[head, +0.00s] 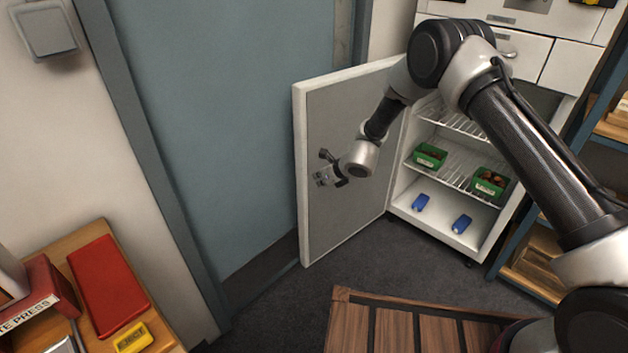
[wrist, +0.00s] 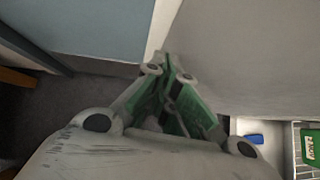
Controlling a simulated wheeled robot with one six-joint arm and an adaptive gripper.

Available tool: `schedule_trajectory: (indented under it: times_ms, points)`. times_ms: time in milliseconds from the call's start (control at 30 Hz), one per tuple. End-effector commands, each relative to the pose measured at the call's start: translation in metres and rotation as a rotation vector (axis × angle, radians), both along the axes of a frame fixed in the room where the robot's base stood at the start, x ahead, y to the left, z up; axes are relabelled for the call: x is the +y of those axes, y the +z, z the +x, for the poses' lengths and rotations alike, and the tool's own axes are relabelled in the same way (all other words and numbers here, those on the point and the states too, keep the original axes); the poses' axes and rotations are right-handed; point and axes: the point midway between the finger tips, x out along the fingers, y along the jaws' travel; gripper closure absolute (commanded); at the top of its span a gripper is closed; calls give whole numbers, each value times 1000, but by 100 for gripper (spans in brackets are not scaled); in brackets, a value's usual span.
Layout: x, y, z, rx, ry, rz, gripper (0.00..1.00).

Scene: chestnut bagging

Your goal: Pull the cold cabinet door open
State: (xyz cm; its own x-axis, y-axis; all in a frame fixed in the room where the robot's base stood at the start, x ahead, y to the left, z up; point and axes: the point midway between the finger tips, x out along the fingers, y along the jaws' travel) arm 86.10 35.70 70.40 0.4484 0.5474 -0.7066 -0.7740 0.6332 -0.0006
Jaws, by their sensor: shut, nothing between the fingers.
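The cold cabinet (head: 440,225) stands at the right of the head view with its door (head: 350,190) swung wide open to the left. The door's grey inner face is toward me. My gripper (head: 322,180) is shut and empty, in front of the inner face near the door's free edge; I cannot tell whether it touches. In the wrist view my gripper (wrist: 168,65) has its fingertips together near the door's pale edge, with the door's inner face (wrist: 250,60) at the right. The door's handle is not visible.
Wire shelves inside hold two green crates (head: 429,156) (head: 489,184) of chestnuts, with two blue items (head: 420,202) (head: 461,223) on the cabinet floor. A blue-grey room door (head: 210,120) is behind. A wooden slatted top (head: 400,330) is in front, and a side table with a red mat (head: 105,285) is at left.

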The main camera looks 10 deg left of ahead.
Motion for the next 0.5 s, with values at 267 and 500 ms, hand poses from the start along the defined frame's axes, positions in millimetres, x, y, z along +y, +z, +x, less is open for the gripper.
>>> schedule_trajectory:
  times_ms: [267,500]
  points:
    - [-21,15,-7,2,-1,0,100]
    - [-40,41,-23,1,-1,1,100]
